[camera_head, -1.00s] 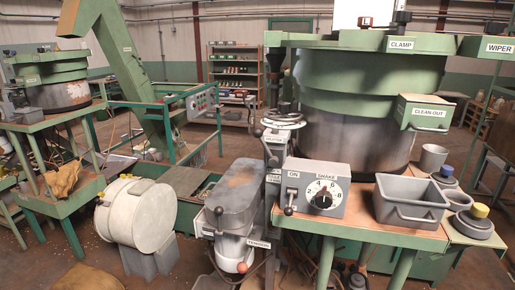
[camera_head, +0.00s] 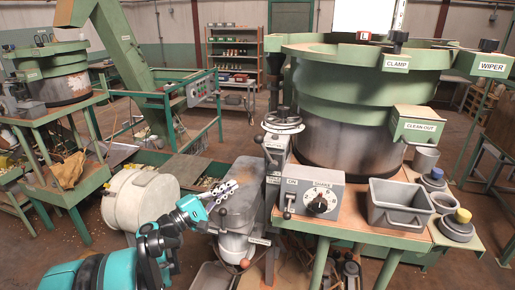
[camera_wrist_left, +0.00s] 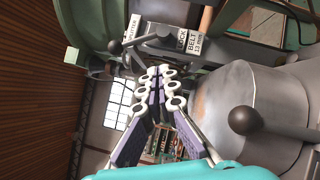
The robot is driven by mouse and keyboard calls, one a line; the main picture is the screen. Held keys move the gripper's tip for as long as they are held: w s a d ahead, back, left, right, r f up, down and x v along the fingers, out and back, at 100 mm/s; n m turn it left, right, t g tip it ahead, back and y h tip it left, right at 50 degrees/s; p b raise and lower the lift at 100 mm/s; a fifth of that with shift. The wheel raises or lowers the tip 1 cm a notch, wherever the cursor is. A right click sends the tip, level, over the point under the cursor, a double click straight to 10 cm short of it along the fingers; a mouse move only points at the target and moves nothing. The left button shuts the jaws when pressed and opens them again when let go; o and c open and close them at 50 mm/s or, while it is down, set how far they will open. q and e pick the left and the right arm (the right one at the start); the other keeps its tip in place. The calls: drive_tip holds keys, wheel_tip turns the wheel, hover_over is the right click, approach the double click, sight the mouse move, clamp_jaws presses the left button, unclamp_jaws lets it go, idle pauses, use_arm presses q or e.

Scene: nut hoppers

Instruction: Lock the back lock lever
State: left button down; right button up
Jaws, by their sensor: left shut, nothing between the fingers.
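A post under the handwheel carries small dark-knobbed levers (camera_head: 259,139) in the head view. In the left wrist view, a grey round-knobbed lever (camera_wrist_left: 164,31) sits beside a "LOCK BELT 13 mm" label (camera_wrist_left: 188,42); which lever is the back one I cannot tell. My left gripper (camera_head: 229,187) reaches in from the lower left, above the grey motor housing and left of the lever post, apart from the levers. It also shows in the left wrist view (camera_wrist_left: 161,75), its fingers together and empty. My right gripper is out of view.
The grey motor housing (camera_head: 242,208) lies below and beside my left gripper. A control box with a dial (camera_head: 318,200) and the large green hopper (camera_head: 345,105) stand to the right. A cream drum (camera_head: 138,197) is to the left, close to my arm.

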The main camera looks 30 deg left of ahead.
use_arm(q)
drive_tip(key=a+r+n+t, duration=0.1)
drive_tip(key=a+r, duration=0.1)
drive_tip(key=a, duration=0.1)
approach(266, 151)
drive_tip(key=w+a, duration=0.3)
drive_tip(key=w, duration=0.2)
drive_tip(key=d, duration=0.1)
drive_tip(key=w+d+r, duration=0.1)
drive_tip(key=d, duration=0.1)
drive_tip(key=shift+w+r, duration=0.25)
drive_tip(key=shift+r, duration=0.05)
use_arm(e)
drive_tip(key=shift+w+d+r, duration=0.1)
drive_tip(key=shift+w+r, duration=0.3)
use_arm(q)
drive_tip(key=shift+r+p, duration=0.1)
drive_tip(key=shift+p, duration=0.2)
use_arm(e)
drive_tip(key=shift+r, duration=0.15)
use_arm(q)
drive_tip(key=shift+d+r+p, duration=0.1)
drive_tip(key=shift+r+p, duration=0.05)
drive_tip(key=shift+p, duration=0.15)
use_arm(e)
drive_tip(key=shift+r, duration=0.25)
